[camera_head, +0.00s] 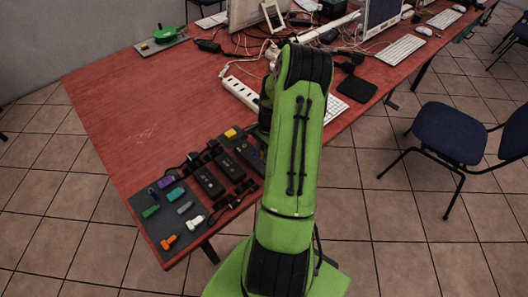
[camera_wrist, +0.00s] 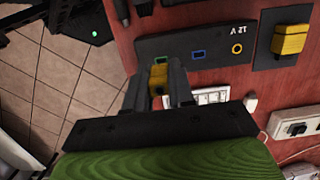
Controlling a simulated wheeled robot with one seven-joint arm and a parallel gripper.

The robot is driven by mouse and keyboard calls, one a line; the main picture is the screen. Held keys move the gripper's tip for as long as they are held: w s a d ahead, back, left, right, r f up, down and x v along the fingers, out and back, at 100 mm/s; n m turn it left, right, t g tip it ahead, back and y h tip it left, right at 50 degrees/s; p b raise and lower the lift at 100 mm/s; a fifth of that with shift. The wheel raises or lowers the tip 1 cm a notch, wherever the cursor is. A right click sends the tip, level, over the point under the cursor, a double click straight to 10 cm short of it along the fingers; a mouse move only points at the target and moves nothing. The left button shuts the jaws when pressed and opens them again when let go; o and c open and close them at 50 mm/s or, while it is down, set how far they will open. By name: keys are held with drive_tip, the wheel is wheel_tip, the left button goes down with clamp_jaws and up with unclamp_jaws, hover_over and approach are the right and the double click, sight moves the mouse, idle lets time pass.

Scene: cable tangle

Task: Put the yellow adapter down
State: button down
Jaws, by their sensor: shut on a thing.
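My gripper (camera_wrist: 166,82) shows in the wrist view, with its two dark fingers closed on a yellow piece, the yellow adapter (camera_wrist: 158,77). Only a small part of the adapter shows between the fingers. It is in front of the near edge of a dark panel (camera_wrist: 218,54) that bears a green square, a blue square, a yellow ring and "12 V". I cannot tell whether the adapter touches the panel or the table. In the head view my green arm hides the gripper and the held adapter.
Another yellow block sits on a dark pad (camera_wrist: 265,60) at upper right; a yellow block (camera_head: 231,133) also shows in the head view. A dark mat (camera_head: 150,228) holds several coloured connectors. A white power strip (camera_head: 240,94) lies farther back. The red table (camera_head: 115,125) is clear at left.

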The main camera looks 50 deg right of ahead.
drive_tip(key=c, duration=1.7)
unclamp_jaws()
clamp_jaws()
drive_tip(key=w+a, duration=0.2)
drive_tip(key=w+a+n, duration=0.1)
drive_tip(key=w+a, duration=0.1)
drive_tip(key=w+a+r+n+b, duration=0.1)
drive_tip(key=w+a, duration=0.2)
drive_tip(key=a, duration=0.1)
drive_tip(key=w+a+n, duration=0.1)
drive_tip(key=w+a, duration=0.1)
drive_tip(key=a, duration=0.1)
drive_tip(key=w+a+r+n+b, duration=0.1)
drive_tip(key=w+a, duration=0.1)
drive_tip(key=a, duration=0.1)
drive_tip(key=shift+r+g, duration=0.1)
drive_tip(key=shift+g, duration=0.2)
drive_tip(key=w+a+r+n+b, duration=0.1)
drive_tip(key=a+r+n, duration=0.15)
drive_tip(key=a, duration=0.85)
drive_tip(key=w+a+r+n+b, duration=0.1)
drive_tip(key=a+n, duration=0.2)
drive_tip(key=a, duration=0.8)
drive_tip(key=shift+m+g, duration=0.25)
drive_tip(key=shift+g, duration=0.15)
wheel_tip(320, 180, down, 10)
drive_tip(key=b, duration=0.2)
drive_tip(key=shift+w+a+f+b, duration=0.1)
drive_tip(key=shift+f+b, duration=0.1)
drive_tip(key=shift+b, duration=0.2)
